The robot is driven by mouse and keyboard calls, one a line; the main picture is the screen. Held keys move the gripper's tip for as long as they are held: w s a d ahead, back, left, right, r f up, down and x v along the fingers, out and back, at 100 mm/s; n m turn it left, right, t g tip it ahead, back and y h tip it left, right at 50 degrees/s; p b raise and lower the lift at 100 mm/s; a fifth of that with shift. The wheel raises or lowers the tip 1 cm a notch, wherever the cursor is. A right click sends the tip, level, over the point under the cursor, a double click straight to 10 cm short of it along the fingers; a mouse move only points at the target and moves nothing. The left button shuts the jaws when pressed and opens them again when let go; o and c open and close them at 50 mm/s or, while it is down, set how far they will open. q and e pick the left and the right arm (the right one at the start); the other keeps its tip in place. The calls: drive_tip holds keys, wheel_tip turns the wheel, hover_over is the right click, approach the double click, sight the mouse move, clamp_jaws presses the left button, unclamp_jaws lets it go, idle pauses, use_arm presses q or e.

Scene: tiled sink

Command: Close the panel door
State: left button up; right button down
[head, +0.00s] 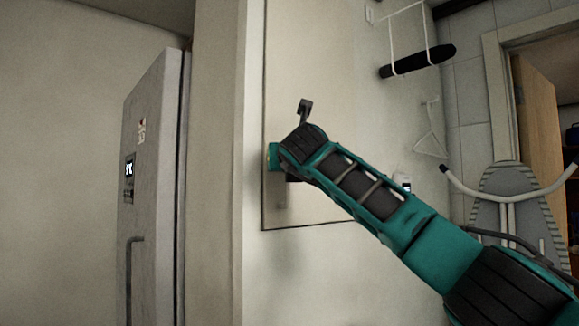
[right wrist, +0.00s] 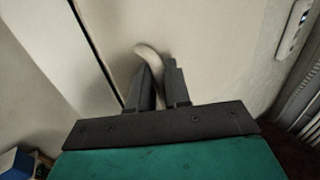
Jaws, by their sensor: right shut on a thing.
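The panel door (head: 330,95) is a tall pale panel in the wall, in the middle of the head view. A thin dark line runs along its left and bottom edges, and it looks close to flush with the wall; I cannot tell if a small gap remains. The right wrist view shows the panel face (right wrist: 200,40) and a dark seam at its left. My right gripper (right wrist: 157,84) is shut on the pale curved handle (right wrist: 149,52), whose tip shows beyond the fingers. In the head view my right arm hides the handle's surroundings. My left gripper is in neither view.
A grey fridge (head: 150,185) stands at the left, beyond a pale wall edge. At the right are a hanging rack with a dark roll (head: 420,61), a hanger (head: 430,140), an ironing board (head: 500,200) and an open wooden door (head: 537,130).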

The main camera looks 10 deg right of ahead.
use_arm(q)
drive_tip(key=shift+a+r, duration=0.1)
use_arm(e)
drive_tip(key=shift+s+r, duration=0.1)
drive_tip(key=shift+r, duration=0.35)
drive_tip(key=c, duration=1.3)
unclamp_jaws()
use_arm(q)
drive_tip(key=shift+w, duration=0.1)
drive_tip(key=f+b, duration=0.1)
drive_tip(key=b, duration=0.1)
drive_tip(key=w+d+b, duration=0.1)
drive_tip(key=b, duration=0.1)
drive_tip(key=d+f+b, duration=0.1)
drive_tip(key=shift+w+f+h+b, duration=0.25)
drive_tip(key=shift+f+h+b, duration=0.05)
drive_tip(key=shift+b, duration=0.1)
use_arm(e)
drive_tip(key=s, duration=1.2)
drive_tip(key=shift+s+d+f, duration=0.15)
drive_tip(key=shift+s+f, duration=0.2)
drive_tip(key=shift+s, duration=0.05)
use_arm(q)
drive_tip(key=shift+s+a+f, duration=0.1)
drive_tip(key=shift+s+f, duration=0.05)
use_arm(e)
drive_tip(key=shift+w+f, duration=0.1)
